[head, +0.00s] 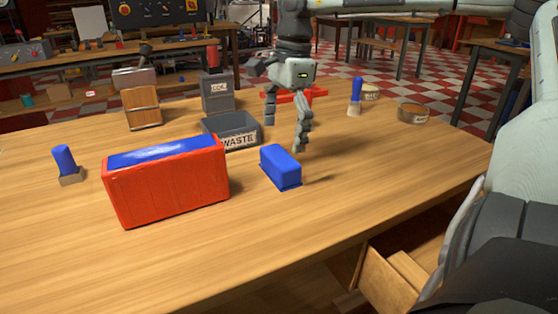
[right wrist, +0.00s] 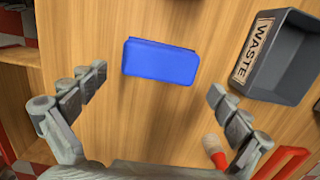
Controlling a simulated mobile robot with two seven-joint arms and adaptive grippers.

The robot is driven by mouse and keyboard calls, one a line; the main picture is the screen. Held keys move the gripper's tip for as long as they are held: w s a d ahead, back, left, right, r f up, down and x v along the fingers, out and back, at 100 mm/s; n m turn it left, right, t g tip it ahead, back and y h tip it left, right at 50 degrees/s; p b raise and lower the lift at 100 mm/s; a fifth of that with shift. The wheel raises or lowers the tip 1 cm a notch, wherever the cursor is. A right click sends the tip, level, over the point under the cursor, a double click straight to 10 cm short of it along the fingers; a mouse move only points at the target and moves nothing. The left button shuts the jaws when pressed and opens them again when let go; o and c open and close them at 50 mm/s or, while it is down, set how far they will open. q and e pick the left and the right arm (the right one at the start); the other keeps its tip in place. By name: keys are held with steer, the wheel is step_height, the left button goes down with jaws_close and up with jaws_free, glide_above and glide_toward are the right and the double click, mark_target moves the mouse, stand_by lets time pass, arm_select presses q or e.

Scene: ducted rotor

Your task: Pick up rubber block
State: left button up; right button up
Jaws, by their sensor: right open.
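The rubber block appears to be the blue block (head: 281,168) lying flat on the wooden table in the head view. It also shows in the right wrist view (right wrist: 160,62), at the upper middle. My right gripper (head: 286,136) is open and empty, pointing down just behind the block. In the right wrist view the block lies beyond the fingertips, roughly centred between the two spread fingers, with no contact visible. My left gripper is not in view.
A red box with a blue top (head: 170,185) stands left of the block. A grey WASTE bin (head: 236,133) sits behind it. The table in front of the block is clear.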

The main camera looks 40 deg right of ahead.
mark_target(279, 155)
steer(key=f, duration=0.6)
steer(key=shift+w+a+f+p, duration=0.1)
steer(key=shift+a+p, duration=0.2)
steer(key=shift+c, duration=0.5)
steer(key=c, duration=0.9)
steer(key=shift+w+r, duration=0.1)
steer(key=shift+r, duration=0.2)
step_height(279, 155, up, 9)
steer(key=shift+r, duration=0.2)
steer(key=o, duration=0.7)
steer(key=c, duration=0.4)
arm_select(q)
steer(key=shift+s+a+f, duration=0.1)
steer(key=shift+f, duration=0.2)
arm_select(e)
steer(key=shift+s+f, duration=0.1)
steer(key=shift+s, duration=0.1)
